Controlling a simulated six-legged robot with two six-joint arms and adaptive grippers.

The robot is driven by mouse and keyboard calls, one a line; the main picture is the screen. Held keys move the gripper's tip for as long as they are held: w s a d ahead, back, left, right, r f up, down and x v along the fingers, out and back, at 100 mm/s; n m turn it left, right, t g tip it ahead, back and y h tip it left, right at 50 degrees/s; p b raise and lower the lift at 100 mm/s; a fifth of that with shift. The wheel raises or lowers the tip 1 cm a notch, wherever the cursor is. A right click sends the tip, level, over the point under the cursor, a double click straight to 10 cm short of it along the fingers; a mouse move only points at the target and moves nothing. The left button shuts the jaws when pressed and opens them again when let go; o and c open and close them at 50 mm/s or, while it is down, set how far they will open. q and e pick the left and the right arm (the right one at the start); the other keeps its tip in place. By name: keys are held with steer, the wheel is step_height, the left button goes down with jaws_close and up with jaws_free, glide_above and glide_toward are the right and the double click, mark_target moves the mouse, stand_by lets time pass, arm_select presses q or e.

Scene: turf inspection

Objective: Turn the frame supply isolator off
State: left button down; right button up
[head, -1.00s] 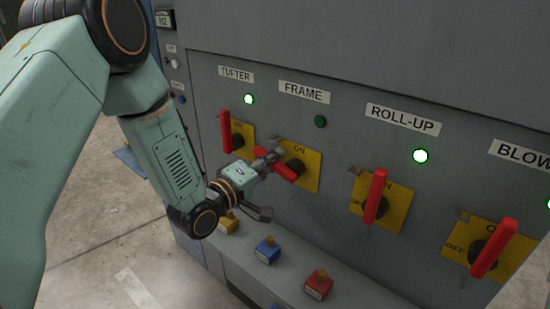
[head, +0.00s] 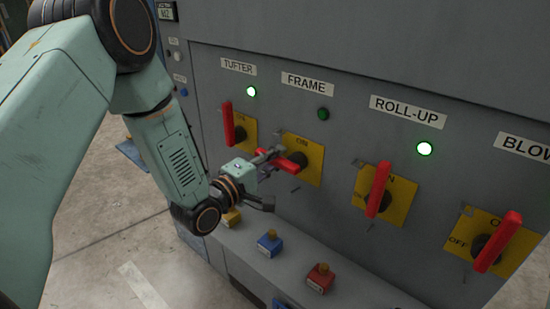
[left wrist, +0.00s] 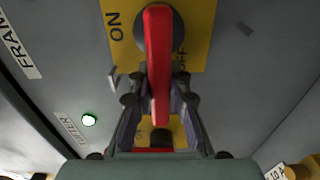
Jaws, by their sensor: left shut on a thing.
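The frame supply isolator is a red handle (head: 296,162) on a yellow plate (head: 313,170) below the FRAME label (head: 307,84). The handle lies roughly level across the plate, while its neighbours stand nearly upright. My left gripper (head: 272,160) is shut on this handle. In the left wrist view the red handle (left wrist: 158,60) runs between the fingers of my left gripper (left wrist: 158,95), with ON to its left and OFF, partly hidden, to its right. The green lamp (head: 323,114) under FRAME is dark. My right gripper is out of view.
The TUFTER handle (head: 228,122) stands close on the left; the ROLL-UP handle (head: 378,190) and BLOW handle (head: 497,242) are on the right. The TUFTER lamp (head: 251,91) and ROLL-UP lamp (head: 424,149) are lit. Blue (head: 270,242) and red (head: 320,278) padlock-like blocks sit on the ledge below.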

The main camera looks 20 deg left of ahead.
arm_select(q)
steer(key=c, duration=1.2)
jaws_free()
steer(key=shift+v, duration=5.95)
